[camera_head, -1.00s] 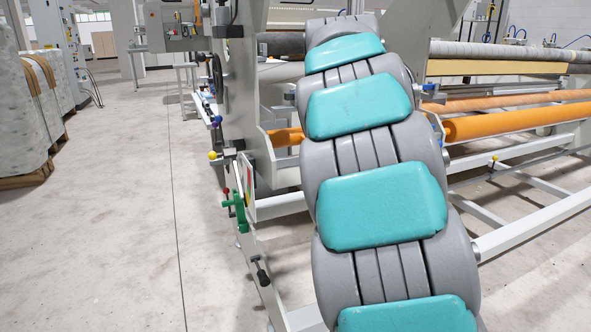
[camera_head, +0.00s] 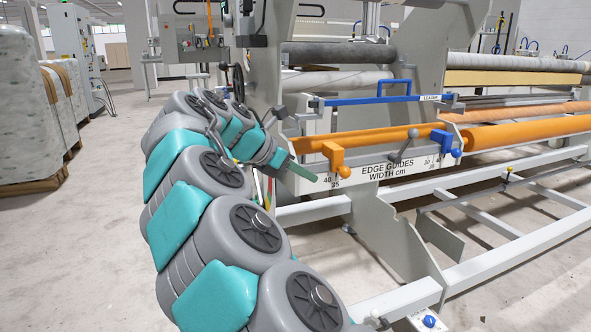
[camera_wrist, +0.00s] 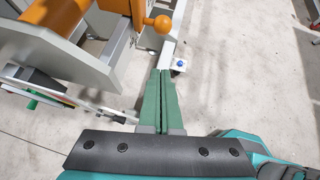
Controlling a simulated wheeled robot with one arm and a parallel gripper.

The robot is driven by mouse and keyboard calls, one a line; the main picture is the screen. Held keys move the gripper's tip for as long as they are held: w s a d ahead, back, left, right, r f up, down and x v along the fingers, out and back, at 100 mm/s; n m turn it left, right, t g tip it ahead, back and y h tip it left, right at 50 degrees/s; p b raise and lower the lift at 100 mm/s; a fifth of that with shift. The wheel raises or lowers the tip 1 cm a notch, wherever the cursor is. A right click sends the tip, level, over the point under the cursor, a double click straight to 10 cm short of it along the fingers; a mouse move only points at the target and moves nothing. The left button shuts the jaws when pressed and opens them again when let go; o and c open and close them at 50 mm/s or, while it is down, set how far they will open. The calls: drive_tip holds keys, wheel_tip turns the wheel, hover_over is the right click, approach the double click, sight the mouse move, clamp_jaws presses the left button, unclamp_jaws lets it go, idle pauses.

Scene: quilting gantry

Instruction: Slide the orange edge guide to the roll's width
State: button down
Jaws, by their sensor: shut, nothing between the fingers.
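The orange edge guide (camera_head: 334,156) sits near the left end of a white scale plate (camera_head: 385,170) lettered "EDGE GUIDES WIDTH cm", by the marks 40 and 35. Its round knob juts toward the camera and also shows in the wrist view (camera_wrist: 160,23). The orange roll (camera_head: 385,138) lies behind the plate. My gripper (camera_head: 314,178) has green fingers pressed together, empty, just left of and slightly below the orange guide. In the wrist view, the shut fingers (camera_wrist: 162,72) point toward the knob with a gap between. I cannot tell the exact depth gap.
A blue edge guide (camera_head: 445,142) with a blue knob sits at the plate's right. A grey lever (camera_head: 404,145) stands between the guides. A blue bar (camera_head: 365,99) runs above. White frame rails (camera_head: 500,240) stand low at right. Open floor (camera_head: 90,250) lies at left.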

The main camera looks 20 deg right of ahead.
sight(340, 175)
drive_tip(key=d, duration=0.2)
drive_tip(key=w+d+f, duration=0.1)
drive_tip(key=d, duration=0.3)
drive_tip(key=shift+w+d+f, duration=0.2)
drive_tip(key=shift+w+d, duration=0.05)
drive_tip(key=shift+d, duration=0.1)
drive_tip(key=shift+d+r+p, duration=0.25)
drive_tip(key=shift+d+p, duration=0.2)
drive_tip(key=shift+p, duration=0.5)
drive_tip(key=shift+w+d+f, duration=0.1)
drive_tip(key=shift+d+f, duration=0.1)
